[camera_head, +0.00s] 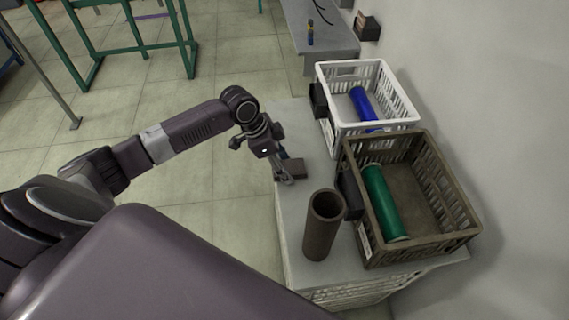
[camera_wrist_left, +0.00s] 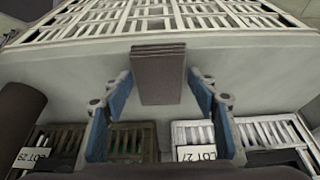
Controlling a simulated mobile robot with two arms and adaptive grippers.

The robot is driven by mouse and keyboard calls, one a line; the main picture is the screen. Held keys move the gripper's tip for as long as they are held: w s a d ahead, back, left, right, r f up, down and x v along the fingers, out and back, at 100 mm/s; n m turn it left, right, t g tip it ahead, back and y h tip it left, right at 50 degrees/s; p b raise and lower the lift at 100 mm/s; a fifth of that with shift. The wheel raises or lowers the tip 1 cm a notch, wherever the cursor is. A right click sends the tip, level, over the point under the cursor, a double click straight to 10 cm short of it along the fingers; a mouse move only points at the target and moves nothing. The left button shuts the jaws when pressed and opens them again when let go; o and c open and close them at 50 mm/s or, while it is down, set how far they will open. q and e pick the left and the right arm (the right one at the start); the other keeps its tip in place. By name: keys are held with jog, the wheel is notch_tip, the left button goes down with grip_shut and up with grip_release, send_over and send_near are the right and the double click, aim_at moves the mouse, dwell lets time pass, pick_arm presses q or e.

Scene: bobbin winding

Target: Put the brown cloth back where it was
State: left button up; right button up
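The brown cloth (camera_head: 295,168) is a small, dark, folded stack at the left edge of the light worktop (camera_head: 292,212) in the head view. In the left wrist view the cloth (camera_wrist_left: 158,75) shows its layered folded edge, between the fingertips. My left gripper (camera_head: 284,175) points down at the cloth. In the left wrist view the blue-padded fingers of my left gripper (camera_wrist_left: 160,85) stand apart on either side of the cloth, with a narrow gap visible on both sides. My right gripper is not in view.
A brown tube (camera_head: 323,225) stands upright on the worktop near the cloth. A brown crate (camera_head: 440,170) holds a green cylinder (camera_head: 382,200). A white crate (camera_head: 395,85) behind it holds a blue cylinder (camera_head: 362,104). A grey bench (camera_head: 325,38) stands farther back.

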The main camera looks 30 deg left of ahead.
pick_arm(q)
jog(key=shift+o, duration=0.6)
jog(key=shift+r, duration=0.1)
jog(key=shift+a+r, duration=0.1)
jog(key=shift+r, duration=0.1)
jog(key=v, duration=1.1)
jog(key=shift+r, duration=0.4)
